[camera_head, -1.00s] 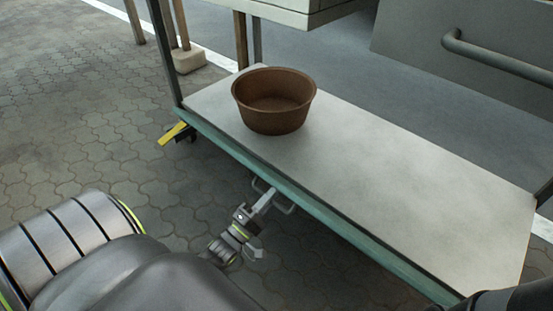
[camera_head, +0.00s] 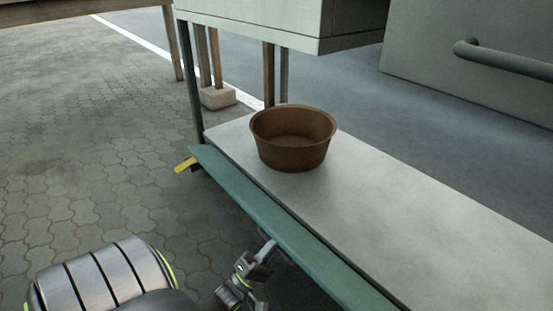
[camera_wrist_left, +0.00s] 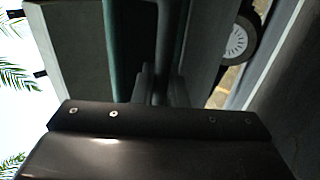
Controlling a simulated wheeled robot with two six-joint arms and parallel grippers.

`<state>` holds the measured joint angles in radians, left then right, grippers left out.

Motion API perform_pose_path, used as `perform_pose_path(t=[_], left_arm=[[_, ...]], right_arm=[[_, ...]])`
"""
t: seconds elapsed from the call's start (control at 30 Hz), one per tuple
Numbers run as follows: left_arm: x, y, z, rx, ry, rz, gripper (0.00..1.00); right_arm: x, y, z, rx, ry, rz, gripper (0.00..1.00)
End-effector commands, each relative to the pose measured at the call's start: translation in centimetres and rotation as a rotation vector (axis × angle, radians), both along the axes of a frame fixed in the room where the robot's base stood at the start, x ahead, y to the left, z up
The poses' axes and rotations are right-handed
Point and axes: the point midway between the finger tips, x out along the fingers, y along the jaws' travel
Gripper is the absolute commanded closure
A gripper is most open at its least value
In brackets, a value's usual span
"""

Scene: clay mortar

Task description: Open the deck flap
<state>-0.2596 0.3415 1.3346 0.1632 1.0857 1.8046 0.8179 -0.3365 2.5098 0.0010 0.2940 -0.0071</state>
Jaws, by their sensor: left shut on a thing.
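The deck flap (camera_head: 262,212) is a long green panel along the front edge of the pale cart deck (camera_head: 420,232). In the head view it tilts outward, its face showing as a broad sloping strip. My left gripper (camera_head: 263,253) is at the flap's outer lower edge, shut on the flap's handle. The handle itself is mostly hidden by the flap and the gripper. The left wrist view shows green surface (camera_wrist_left: 120,50) close in front of the gripper, too dark there to make out the grip. My right gripper is out of view.
A brown clay bowl (camera_head: 291,150) stands upright on the deck near its far left end. A wheel (camera_wrist_left: 237,40) shows in the left wrist view. Paving (camera_head: 90,170) left of the cart is clear.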

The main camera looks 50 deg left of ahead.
Motion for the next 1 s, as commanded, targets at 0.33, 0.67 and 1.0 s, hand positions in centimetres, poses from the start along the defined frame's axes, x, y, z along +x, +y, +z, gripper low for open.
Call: perform_pose_path(t=[0.33,0.67,1.0], left_arm=[[0.0,0.0,0.2,0.003,-0.007,-0.001,0.86],[0.0,0.0,0.2,0.001,-0.006,-0.002,0.70],[-2.9,0.3,-1.8,0.000,0.001,0.001,0.70]], right_arm=[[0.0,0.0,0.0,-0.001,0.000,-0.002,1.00],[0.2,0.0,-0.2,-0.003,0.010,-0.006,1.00],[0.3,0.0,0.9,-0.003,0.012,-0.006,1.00]])
